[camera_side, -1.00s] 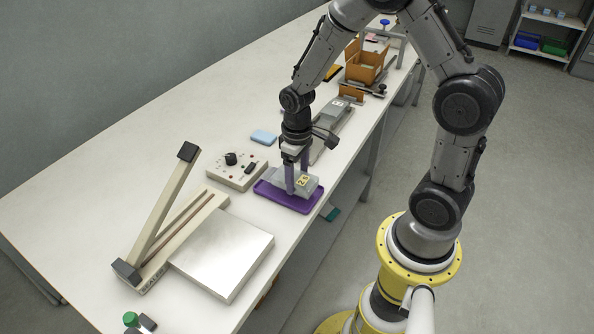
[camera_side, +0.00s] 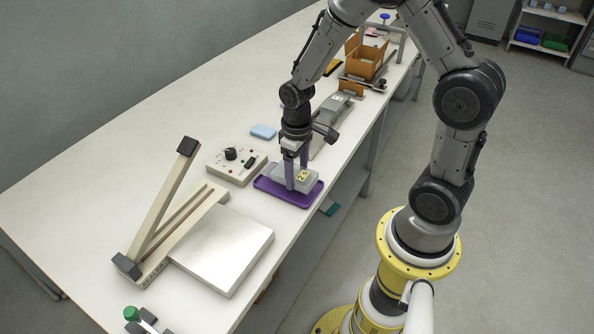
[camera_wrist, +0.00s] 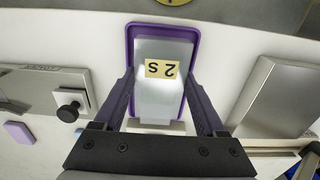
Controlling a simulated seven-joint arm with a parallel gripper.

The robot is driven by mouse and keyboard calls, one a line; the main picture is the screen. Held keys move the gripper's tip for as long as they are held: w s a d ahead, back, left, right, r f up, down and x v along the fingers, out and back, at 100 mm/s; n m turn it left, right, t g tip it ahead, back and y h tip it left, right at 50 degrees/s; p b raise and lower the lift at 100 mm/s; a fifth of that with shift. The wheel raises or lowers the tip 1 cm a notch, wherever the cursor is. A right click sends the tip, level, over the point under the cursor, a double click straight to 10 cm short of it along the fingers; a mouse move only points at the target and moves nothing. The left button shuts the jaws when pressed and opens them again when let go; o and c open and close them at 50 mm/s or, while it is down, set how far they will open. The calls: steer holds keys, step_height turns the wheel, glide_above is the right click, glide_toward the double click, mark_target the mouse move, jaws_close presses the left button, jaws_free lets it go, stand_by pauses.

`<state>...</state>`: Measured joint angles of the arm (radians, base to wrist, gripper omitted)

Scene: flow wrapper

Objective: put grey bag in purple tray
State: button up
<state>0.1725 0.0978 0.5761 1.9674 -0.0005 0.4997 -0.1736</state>
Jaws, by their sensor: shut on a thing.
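The grey bag (camera_side: 283,178), with a yellow label marked "2S", lies level over the purple tray (camera_side: 263,187). My gripper (camera_side: 297,184) points straight down, its two purple fingers shut on opposite sides of the bag. In the wrist view my gripper (camera_wrist: 168,100) holds the grey bag (camera_wrist: 160,97) between its fingers. The purple tray (camera_wrist: 163,28) shows as a rim around the bag's far end and sides. I cannot tell whether the bag rests on the tray floor or is slightly above it.
A control box (camera_side: 236,166) with a black knob stands left of the tray. A metal plate (camera_side: 222,250) and a lever sealer (camera_side: 165,210) are nearer. A blue block (camera_side: 263,131) and a brown box (camera_side: 365,60) lie farther back. The table's edge runs close right of the tray.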

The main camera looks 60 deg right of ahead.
steer(key=shift+f, duration=1.4)
stand_by(0.5)
steer(key=o, duration=1.2)
steer(key=shift+o, duration=0.2)
steer(key=shift+c, duration=0.8)
steer(key=shift+o, duration=0.8)
steer(key=shift+r, duration=4.05)
